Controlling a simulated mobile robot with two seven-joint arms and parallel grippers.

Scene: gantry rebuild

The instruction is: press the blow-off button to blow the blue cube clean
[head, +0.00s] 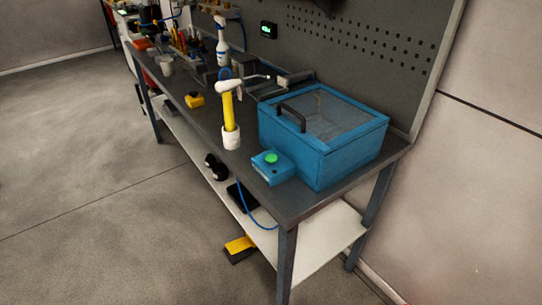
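A small blue box with a green button (271,158) on top sits near the front edge of the workbench. Behind it to the right stands a large blue cabinet (318,160) with a see-through window (322,111) in its lid and a dark handle (291,116). The lid looks shut. I cannot make out a blue cube; the inside of the cabinet is too dim to tell. Neither of my grippers shows in the head view.
A yellow-handled tool (229,112) with a white head stands in a white cup (231,138) left of the cabinet. A yellow block (194,100), a spray bottle (222,48) and other tools sit farther back. A yellow and black pedal (240,248) lies on the floor.

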